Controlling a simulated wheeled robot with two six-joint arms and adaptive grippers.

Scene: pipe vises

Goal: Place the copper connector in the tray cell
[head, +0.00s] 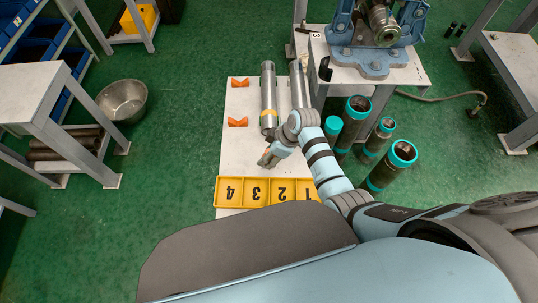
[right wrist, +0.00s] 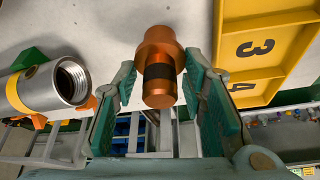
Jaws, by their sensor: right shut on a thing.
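The copper connector (right wrist: 158,62), a short orange-brown cylinder with a dark band and a wider collar, sits between the fingers of my right gripper (head: 268,161) in the right wrist view. The gripper is shut on it and holds it over the white table, just behind the yellow tray. I cannot make the connector out clearly in the head view. The yellow tray (head: 243,192) has numbered cells 4, 3, 2, 1 from left to right; my right arm partly covers cell 1. The tray also shows in the right wrist view (right wrist: 275,22). My left gripper is not in view.
A steel pipe with a yellow band (head: 268,88) lies on the white table (head: 237,150), with another pipe (head: 297,80) beside it. Orange supports (head: 238,122) lie at the left. A blue vise (head: 376,55) and several teal-ended pipes (head: 402,153) stand at the right.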

